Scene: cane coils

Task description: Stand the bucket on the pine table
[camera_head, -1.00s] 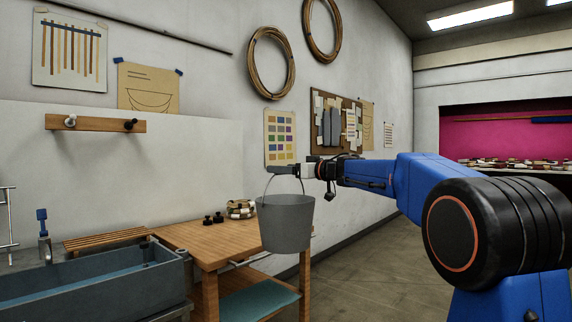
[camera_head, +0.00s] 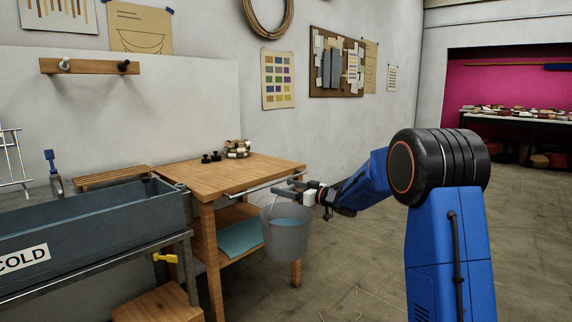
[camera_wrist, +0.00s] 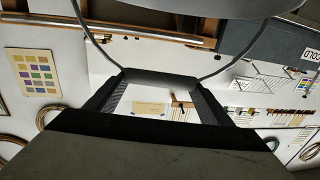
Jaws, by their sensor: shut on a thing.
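A grey bucket (camera_head: 287,240) hangs from its wire handle in my gripper (camera_head: 287,190), about upright, with a pale blue surface showing inside. My gripper is shut on the handle's grip (camera_wrist: 160,78), which also shows between the fingers in the wrist view. The bucket's rim (camera_wrist: 200,8) shows at the top of that view. In the head view the bucket appears lower than the top of the pine table (camera_head: 235,178), in front of its right end. It hides part of a table leg. Whether it touches the table I cannot tell.
A small patterned stack (camera_head: 237,148) and dark knobs (camera_head: 211,157) stand at the table's back. The front of its top is bare. A rail (camera_head: 262,186) runs along its edge. A sink (camera_head: 90,225) stands left. Open floor lies right.

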